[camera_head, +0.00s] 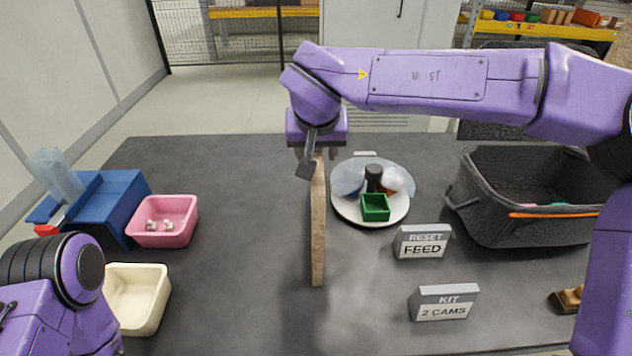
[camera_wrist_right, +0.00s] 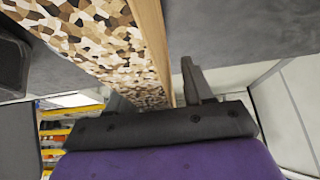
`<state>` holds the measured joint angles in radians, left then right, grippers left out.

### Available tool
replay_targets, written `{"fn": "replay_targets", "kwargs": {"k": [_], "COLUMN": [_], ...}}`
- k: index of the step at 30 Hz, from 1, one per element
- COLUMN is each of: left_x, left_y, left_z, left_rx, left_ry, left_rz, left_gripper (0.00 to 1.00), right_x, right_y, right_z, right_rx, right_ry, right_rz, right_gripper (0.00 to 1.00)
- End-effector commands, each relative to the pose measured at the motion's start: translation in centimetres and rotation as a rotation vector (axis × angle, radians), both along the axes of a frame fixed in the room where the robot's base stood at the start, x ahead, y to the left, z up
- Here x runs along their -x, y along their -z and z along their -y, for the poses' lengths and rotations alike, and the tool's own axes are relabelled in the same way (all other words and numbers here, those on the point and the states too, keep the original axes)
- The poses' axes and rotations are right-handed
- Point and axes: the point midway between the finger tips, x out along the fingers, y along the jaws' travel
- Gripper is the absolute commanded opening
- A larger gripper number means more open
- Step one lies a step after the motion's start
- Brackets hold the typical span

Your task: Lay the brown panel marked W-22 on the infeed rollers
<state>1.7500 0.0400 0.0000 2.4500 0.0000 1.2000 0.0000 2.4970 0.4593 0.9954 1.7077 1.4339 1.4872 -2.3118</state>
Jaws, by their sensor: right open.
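A brown panel (camera_head: 318,225) shows edge-on in the middle of the dark table, as a narrow chipboard-coloured strip. In the right wrist view the panel (camera_wrist_right: 110,40) has a brown, cream and black mottled face and a plain wooden edge. No W-22 mark is visible. My right gripper (camera_head: 319,153) is open at the panel's far end, pointing down. In the wrist view one finger is on the plain-edge side of the panel; the other is largely hidden behind it. My left arm is at the lower left, its gripper out of frame. No infeed rollers are in view.
A plate (camera_head: 347,209) with a green box stands just right of the panel. Signs RESET FEED (camera_head: 422,242) and KIT 2 CAMS (camera_head: 443,303), and a black crate (camera_head: 480,215), are further right. Pink (camera_head: 163,236) and cream (camera_head: 135,320) bins and a blue box (camera_head: 110,200) stand left.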

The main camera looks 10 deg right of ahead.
Motion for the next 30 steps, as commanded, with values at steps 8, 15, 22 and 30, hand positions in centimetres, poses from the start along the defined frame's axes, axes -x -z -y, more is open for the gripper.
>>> {"fn": "replay_targets", "kwargs": {"k": [8,15,22,30], "left_x": [0.0,0.0,0.0,0.0], "left_y": [-0.26,-0.25,-0.25,-0.25], "left_z": [0.0,0.0,0.0,0.0], "left_rx": [0.0,0.0,0.0,0.0], "left_ry": [0.0,0.0,0.0,0.0], "left_rz": [0.0,0.0,0.0,0.0], "left_gripper": [0.43,0.43,0.43,0.43], "right_x": [0.01,0.0,0.0,0.01], "right_y": [0.12,0.12,0.1,0.09], "right_z": [0.0,0.0,0.0,-0.01], "right_rx": [0.0,0.0,0.001,0.001], "right_ry": [-0.001,-0.001,-0.001,-0.001], "right_rz": [0.0,0.0,0.001,0.001], "right_gripper": [0.51,0.15,0.0,0.0]}}
